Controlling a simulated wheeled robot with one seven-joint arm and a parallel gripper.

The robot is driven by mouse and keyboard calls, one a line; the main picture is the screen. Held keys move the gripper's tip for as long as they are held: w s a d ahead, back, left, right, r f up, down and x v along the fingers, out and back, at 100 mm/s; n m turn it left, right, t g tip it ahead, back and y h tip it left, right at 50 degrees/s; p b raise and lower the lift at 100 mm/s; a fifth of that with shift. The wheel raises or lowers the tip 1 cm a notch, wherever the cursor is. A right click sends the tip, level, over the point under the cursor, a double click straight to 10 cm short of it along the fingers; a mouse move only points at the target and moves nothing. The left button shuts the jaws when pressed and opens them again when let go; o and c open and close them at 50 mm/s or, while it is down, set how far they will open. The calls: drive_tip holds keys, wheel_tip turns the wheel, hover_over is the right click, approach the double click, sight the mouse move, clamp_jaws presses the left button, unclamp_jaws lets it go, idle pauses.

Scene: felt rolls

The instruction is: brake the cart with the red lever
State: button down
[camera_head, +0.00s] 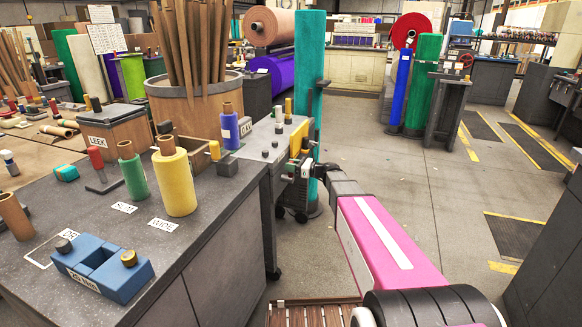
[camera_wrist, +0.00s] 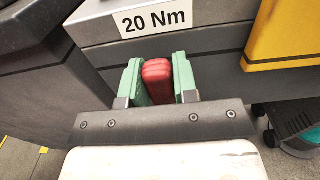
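The grey cart (camera_head: 262,165), with yellow parts and casters, stands just beyond the near counter in the head view. Its side also shows in the wrist view (camera_wrist: 100,28), with a "20 Nm" label (camera_wrist: 157,18) above the lever. The red lever (camera_wrist: 157,82) sits between the two green fingers of my gripper (camera_wrist: 159,82) and fills the gap, with no clear space on either side. My gripper looks shut on it. In the head view my gripper (camera_head: 299,168) is at the cart's right side; the lever is too small to make out there.
The dark counter (camera_head: 190,240) at left holds a yellow roll (camera_head: 174,178), a green roll (camera_head: 133,172) and a blue block (camera_head: 102,272). A tall teal roll (camera_head: 309,80) stands close behind my gripper. The grey floor (camera_head: 400,215) to the right is open.

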sight(286, 181)
drive_tip(key=shift+s+a+f+n, duration=0.4)
drive_tip(key=shift+s+f+n, duration=0.45)
drive_tip(key=shift+n, duration=1.3)
drive_tip(key=shift+s+a+f+n, duration=0.5)
drive_tip(key=shift+s+n, duration=0.7)
drive_tip(key=shift+n, duration=1)
drive_tip(key=shift+s+a+f+n, duration=0.35)
drive_tip(key=shift+s+f+n, duration=0.55)
drive_tip(key=shift+n, duration=1.25)
drive_tip(key=shift+s+r, duration=0.1)
drive_tip(key=c, duration=0.9)
unclamp_jaws()
